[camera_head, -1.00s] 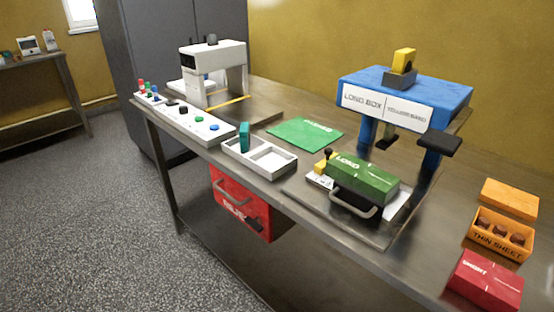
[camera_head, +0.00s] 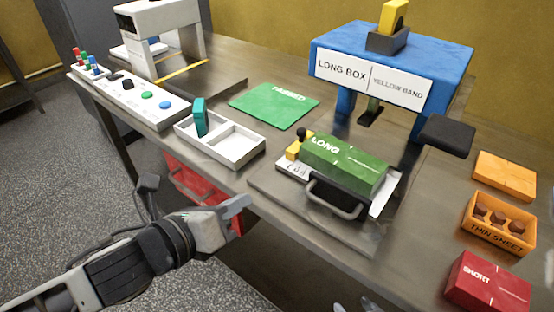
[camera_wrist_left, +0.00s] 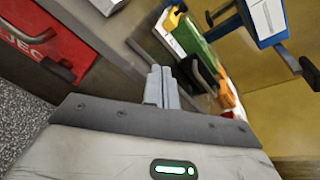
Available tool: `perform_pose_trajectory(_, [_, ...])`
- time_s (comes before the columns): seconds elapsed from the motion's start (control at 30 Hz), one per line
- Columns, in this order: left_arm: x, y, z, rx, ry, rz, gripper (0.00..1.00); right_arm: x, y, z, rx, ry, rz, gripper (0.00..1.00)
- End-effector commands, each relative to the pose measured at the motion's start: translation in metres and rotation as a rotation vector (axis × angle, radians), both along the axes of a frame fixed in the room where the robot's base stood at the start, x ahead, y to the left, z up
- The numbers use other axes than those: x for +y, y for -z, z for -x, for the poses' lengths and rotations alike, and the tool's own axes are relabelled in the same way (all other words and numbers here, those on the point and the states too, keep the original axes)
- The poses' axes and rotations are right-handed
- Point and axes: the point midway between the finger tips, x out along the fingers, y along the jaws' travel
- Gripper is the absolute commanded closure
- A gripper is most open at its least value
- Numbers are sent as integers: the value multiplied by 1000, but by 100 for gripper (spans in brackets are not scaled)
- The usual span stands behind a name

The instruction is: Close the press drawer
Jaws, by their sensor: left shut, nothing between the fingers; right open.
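The press is a blue block on legs (camera_head: 390,58) with a "LONG BOX / YELLOW BAND" sign. Its drawer, a flat metal plate (camera_head: 275,190), is out in front of it. A green "LONG" box (camera_head: 345,163) lies on white sheets on the drawer, behind a black panel with a grey handle (camera_head: 340,207). The box also shows in the left wrist view (camera_wrist_left: 198,46). My left gripper (camera_head: 246,202) is shut and empty, in front of the table edge, left of the handle and apart from it. My right gripper (camera_head: 354,307) barely shows at the bottom edge, its fingertips apart.
A white divided tray (camera_head: 236,165) and a green mat (camera_head: 270,108) lie left of the drawer. A button panel (camera_head: 118,98) is further left. A red bin (camera_wrist_left: 40,42) hangs below the table. An orange box (camera_head: 490,240) and a red box (camera_head: 487,283) stand at right.

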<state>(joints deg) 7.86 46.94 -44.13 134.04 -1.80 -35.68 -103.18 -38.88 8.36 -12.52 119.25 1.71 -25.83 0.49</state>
Motion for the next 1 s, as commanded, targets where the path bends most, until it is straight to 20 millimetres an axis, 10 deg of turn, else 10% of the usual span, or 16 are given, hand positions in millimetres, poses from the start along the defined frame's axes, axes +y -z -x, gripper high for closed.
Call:
perform_pose_trajectory(0.27, [13,-22,-4,-323,166,-455,100,0,-1,-2,-5,-1,0,57])
perform_pose_trajectory(1.0, [-58,6,-101,-338,174,-472,100,-2,-7,-4,-8,-7,17,57])
